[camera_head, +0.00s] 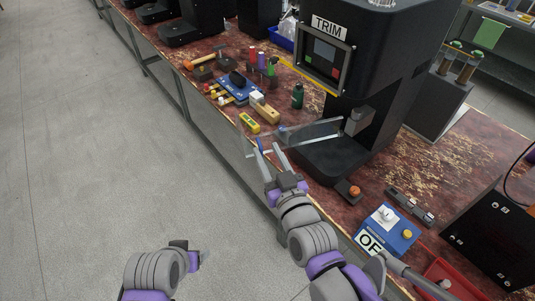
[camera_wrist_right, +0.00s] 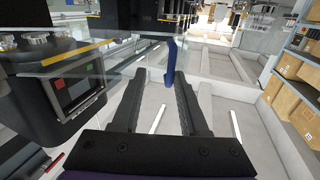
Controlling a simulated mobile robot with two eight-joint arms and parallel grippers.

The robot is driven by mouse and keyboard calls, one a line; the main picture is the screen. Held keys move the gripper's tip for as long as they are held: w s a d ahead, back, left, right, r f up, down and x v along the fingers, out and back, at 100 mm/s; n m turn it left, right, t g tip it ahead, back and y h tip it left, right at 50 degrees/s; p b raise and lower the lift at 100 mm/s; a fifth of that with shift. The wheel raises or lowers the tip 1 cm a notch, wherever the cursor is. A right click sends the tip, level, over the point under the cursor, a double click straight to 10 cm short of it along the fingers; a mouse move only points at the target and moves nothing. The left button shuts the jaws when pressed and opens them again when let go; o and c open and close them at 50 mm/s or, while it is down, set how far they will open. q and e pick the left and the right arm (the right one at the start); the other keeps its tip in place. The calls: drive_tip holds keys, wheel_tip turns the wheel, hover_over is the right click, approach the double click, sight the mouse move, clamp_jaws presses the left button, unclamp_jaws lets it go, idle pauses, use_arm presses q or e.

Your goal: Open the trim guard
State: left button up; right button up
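The trim guard (camera_head: 312,131) is a clear panel at the front of the black machine with the TRIM sign (camera_head: 328,27). It reaches out from the machine over the table's front edge. My right gripper (camera_head: 266,150) is open at this handle. In the wrist view the handle stands near the fingertips (camera_wrist_right: 160,78), closer to the right finger; contact cannot be told. My left gripper (camera_head: 190,254) is low at the front, away from the table, its fingers barely visible.
A screen (camera_head: 325,55) is on the machine. A green bottle (camera_head: 297,96), a yellow tool (camera_head: 249,123) and a blue tray (camera_head: 237,88) lie left of it. A blue switch box (camera_head: 388,229) and a red bin (camera_head: 447,277) are at right. The floor at left is clear.

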drive_tip(key=shift+a, duration=0.15)
drive_tip(key=v, duration=1.1)
drive_tip(key=shift+w, duration=0.1)
idle(0.6)
drive_tip(key=s+d+f+m+g+h, duration=0.1)
drive_tip(key=s+d+f+g+h, duration=0.2)
drive_tip(key=d+f+g, duration=0.2)
drive_tip(key=s+d+f+m+g+h, duration=0.2)
drive_tip(key=d+f+g, duration=0.4)
drive_tip(key=f, duration=0.5)
drive_tip(key=shift+s+d+f+m+h, duration=0.15)
drive_tip(key=shift+s+d+m+h, duration=0.25)
drive_tip(key=shift+d, duration=0.5)
